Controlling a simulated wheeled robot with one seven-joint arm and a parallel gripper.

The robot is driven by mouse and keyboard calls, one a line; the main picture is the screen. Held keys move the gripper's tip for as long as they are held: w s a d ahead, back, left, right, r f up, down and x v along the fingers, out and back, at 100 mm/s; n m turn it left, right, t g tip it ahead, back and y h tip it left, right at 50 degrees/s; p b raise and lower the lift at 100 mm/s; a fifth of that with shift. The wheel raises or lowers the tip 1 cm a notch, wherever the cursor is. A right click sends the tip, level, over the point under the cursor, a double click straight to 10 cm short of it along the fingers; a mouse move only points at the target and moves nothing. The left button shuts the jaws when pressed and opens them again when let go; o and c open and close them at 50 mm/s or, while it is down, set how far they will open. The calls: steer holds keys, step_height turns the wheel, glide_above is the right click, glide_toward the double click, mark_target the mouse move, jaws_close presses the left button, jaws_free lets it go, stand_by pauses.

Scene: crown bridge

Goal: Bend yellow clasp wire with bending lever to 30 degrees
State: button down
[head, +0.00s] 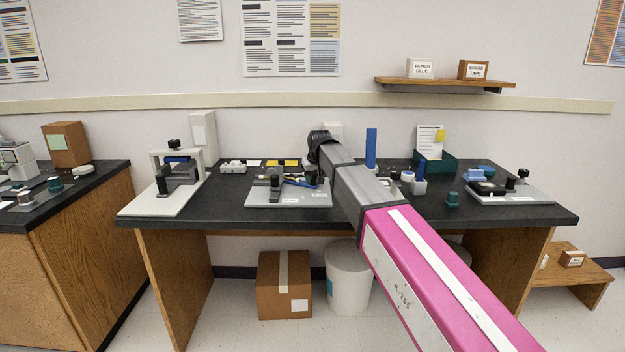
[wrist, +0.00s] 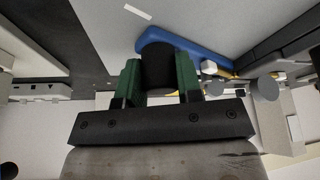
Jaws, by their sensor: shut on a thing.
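The bending lever (wrist: 205,45) is blue and lies across the bending fixture in the wrist view. It also shows as a blue bar (head: 301,183) on the fixture's grey plate (head: 262,198) in the head view. My gripper (wrist: 158,73) has green fingers shut on the lever's black knob (wrist: 160,55), one finger on each side. A thin yellow piece that looks like the clasp wire (wrist: 241,73) shows beside the lever, near dark round posts (wrist: 265,88). Its bend angle is too small to read. In the head view I cannot make out the fingers.
A press-like fixture on a white base (head: 140,200) stands left. Another fixture plate (head: 530,192) sits at right. A blue upright block (head: 371,148), small pots and a green tray (head: 437,164) stand on the black bench (head: 232,212). The front edge is mostly clear.

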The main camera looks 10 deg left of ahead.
steer(key=w+n+y, duration=0.1)
steer(key=w+n, duration=0.1)
steer(key=w, duration=0.1)
steer(key=shift+n+g, duration=0.3)
steer(key=shift+g, duration=0.1)
steer(key=shift+w+a+n+g+y, duration=0.2)
steer(key=shift+w+n+g+y, duration=0.15)
steer(key=shift+w+n, duration=0.75)
steer(key=c, duration=0.8)
jaws_free()
steer(key=shift+r, duration=0.1)
steer(key=v, duration=1)
steer(key=shift+s+r, duration=0.1)
steer(key=shift+r, duration=0.25)
